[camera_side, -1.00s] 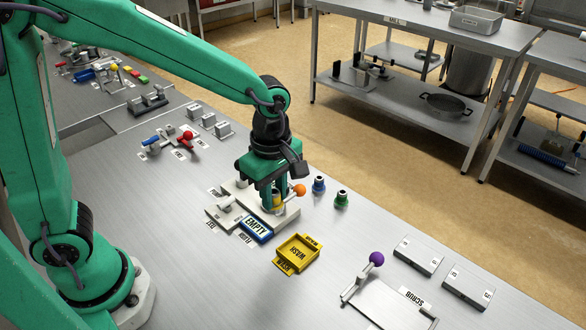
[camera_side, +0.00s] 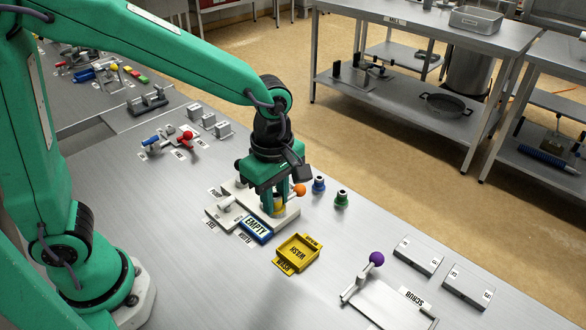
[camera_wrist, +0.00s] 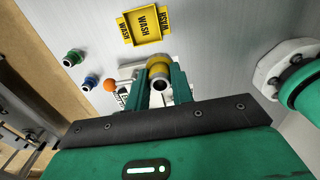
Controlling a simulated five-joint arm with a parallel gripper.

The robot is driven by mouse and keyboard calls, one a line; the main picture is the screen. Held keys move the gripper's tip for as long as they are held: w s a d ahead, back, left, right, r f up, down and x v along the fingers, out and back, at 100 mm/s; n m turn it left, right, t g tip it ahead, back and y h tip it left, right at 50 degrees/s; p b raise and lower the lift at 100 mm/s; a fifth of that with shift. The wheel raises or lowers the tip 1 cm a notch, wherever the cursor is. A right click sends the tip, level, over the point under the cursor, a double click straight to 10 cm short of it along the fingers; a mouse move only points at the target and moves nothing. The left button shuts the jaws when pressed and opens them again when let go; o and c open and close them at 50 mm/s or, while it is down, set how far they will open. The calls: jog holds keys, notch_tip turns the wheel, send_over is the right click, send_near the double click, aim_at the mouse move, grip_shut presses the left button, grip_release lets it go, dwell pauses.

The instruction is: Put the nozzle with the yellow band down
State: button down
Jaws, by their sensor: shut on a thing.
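The nozzle with the yellow band (camera_side: 279,208) stands upright between my fingers, at the white fixture with the orange ball knob. In the wrist view its yellow band (camera_wrist: 159,61) and dark open centre show between the two green fingers. My gripper (camera_side: 271,204) is shut on it, pointing down; it also shows in the wrist view (camera_wrist: 159,78). The white fixture (camera_side: 291,213) lies under and around the gripper. The nozzle's lower end is hidden, so I cannot tell whether it touches the fixture.
A blue-banded nozzle (camera_side: 319,184) and a green-banded nozzle (camera_side: 341,198) stand to the right. The orange knob (camera_side: 299,190) is close beside my gripper. A blue-framed EMPTY sign (camera_side: 256,229) and a yellow WASH tray (camera_side: 297,253) lie in front. Bare bench lies around the tray.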

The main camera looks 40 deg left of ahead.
jog(key=s+d+f, duration=0.1)
jog(key=s+d, duration=0.6)
jog(key=d, duration=0.2)
jog(key=shift+d+f, duration=0.35)
send_over(298, 253)
notch_tip(298, 253, down, 7)
jog(key=shift+f, duration=2)
jog(key=shift+f, duration=0.15)
jog(key=c, duration=1.5)
grip_release()
notch_tip(298, 253, up, 12)
jog(key=shift+r, duration=0.2)
